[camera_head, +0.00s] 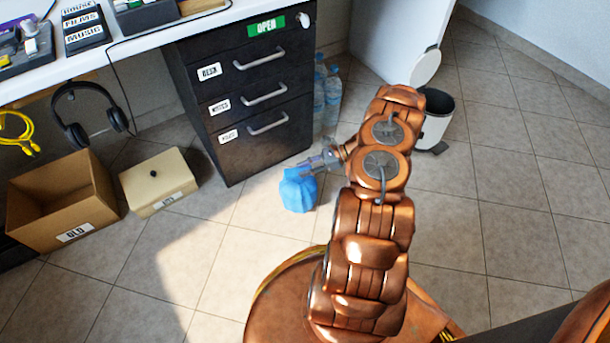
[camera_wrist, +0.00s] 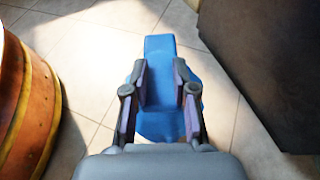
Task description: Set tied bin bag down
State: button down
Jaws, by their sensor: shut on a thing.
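The tied bin bag (camera_head: 299,191) is blue and shows in the head view just left of my arm, in front of the dark drawer unit. My gripper (camera_head: 305,170) is shut on its upper part. In the wrist view the blue bag (camera_wrist: 160,55) lies between and beyond the two fingers of my gripper (camera_wrist: 161,80). The bag appears close to the tiled floor, but I cannot tell whether it touches it.
A dark drawer unit (camera_head: 262,140) stands behind the bag, with water bottles (camera_head: 328,95) beside it. A white bin (camera_head: 434,122) with its lid raised is behind my arm. A cardboard box (camera_head: 62,205) and a cream lidded box (camera_head: 158,181) are at left. Floor at right is clear.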

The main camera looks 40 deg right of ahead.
aim_at(299, 187)
jog(key=shift+a+f+b, duration=0.15)
jog(key=shift+f+b, duration=0.65)
jog(key=shift+f, duration=1)
jog(key=shift+r, duration=0.1)
jog(key=c, duration=0.9)
grip_release()
